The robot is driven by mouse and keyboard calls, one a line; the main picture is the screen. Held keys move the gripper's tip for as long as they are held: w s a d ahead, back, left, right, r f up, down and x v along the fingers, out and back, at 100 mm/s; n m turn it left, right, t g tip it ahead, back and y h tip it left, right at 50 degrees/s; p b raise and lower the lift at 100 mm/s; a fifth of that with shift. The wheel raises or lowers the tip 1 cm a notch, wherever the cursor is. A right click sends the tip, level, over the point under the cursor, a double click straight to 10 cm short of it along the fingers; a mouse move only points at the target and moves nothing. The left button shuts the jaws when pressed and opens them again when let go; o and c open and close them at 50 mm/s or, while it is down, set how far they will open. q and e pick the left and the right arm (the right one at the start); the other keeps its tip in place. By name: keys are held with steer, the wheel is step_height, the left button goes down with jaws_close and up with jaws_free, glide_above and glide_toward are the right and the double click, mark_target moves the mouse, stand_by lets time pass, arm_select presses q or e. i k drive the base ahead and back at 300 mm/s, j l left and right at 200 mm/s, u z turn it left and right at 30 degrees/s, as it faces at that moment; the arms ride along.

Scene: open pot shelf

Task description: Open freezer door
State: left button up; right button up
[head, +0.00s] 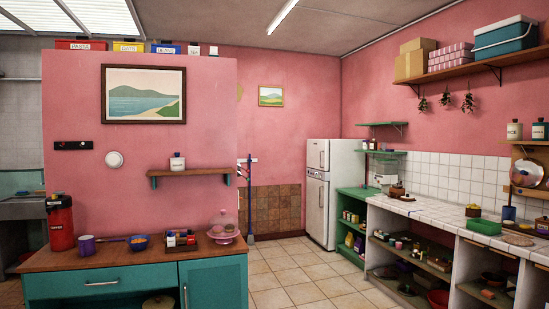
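A white two-door fridge-freezer (320,192) stands in the far corner of the room, against the pink back wall. Its short upper door (317,155) and its taller lower door (317,208) both look shut. Small dark handles seem to sit near the gap between the two doors, but they are too small to make out well. Nothing stands in front of the doors. The fridge is well away from me, across the tiled floor. Neither of my grippers shows in the head view.
A teal cabinet with a wooden top (130,259) stands close on the left. A white-tiled counter (440,212) with open shelves of pots below runs along the right. Tiled floor (300,275) between them is clear up to the fridge. A blue broom (250,200) leans beyond the partition wall.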

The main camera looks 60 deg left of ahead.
mark_target(318, 150)
steer(key=u, duration=1.75)
steer(key=i, duration=8.2)
